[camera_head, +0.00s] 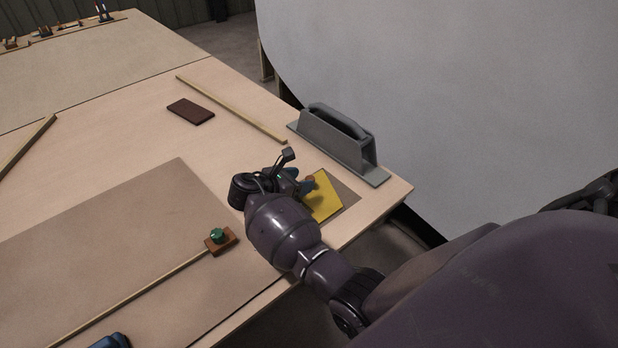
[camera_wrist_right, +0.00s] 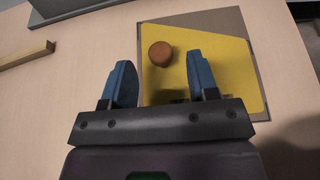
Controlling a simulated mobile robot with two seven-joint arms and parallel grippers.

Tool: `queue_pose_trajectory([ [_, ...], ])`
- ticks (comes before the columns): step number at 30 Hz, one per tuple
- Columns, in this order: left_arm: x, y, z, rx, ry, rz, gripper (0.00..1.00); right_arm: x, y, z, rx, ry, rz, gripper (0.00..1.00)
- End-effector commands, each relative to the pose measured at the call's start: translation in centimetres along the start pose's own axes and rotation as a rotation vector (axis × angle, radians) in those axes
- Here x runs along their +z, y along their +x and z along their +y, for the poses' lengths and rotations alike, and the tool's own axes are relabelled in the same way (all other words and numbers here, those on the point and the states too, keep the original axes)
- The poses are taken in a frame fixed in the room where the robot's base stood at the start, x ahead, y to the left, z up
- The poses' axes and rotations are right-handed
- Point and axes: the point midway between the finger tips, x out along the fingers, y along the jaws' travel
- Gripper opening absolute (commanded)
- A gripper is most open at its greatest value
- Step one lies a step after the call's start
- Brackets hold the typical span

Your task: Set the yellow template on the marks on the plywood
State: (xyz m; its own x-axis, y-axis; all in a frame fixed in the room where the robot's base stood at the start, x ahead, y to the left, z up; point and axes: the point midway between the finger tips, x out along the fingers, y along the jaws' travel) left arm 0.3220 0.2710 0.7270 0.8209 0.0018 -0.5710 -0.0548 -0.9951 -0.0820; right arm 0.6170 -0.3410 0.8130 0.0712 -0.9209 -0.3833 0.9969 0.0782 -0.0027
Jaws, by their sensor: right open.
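The yellow template (camera_head: 326,203) lies flat near the bench's right corner, partly hidden by my right arm. In the right wrist view the template (camera_wrist_right: 225,65) has a round orange-brown knob (camera_wrist_right: 160,54). It lies over a darker brown patch (camera_wrist_right: 225,20), which shows beyond its far and right edges. My left gripper is out of view.
A grey handled tool (camera_head: 338,142) stands just beyond the template. A wooden strip (camera_head: 230,108) and a dark brown block (camera_head: 190,111) lie farther back. A green-knobbed block (camera_head: 219,240) and a blue object (camera_head: 112,341) are at left and front. The large pale hull (camera_head: 450,100) rises behind.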

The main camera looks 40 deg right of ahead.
Motion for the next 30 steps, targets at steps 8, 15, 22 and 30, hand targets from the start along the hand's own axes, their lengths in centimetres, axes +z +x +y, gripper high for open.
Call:
queue_pose_trajectory([
  [8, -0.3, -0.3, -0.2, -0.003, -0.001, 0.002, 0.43, 0.2, -5.4, 0.1, 0.003, 0.003, 0.002, 0.54],
  [15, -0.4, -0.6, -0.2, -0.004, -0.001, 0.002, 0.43, 0.1, -7.6, 0.0, 0.001, 0.002, 0.000, 0.54],
  [22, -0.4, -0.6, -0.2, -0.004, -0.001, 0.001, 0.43, 0.1, -7.9, 0.0, -0.001, 0.002, -0.001, 0.54],
  [30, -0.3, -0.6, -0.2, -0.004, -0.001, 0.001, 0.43, 0.1, -7.8, 0.0, 0.000, 0.001, 0.000, 0.54],
])
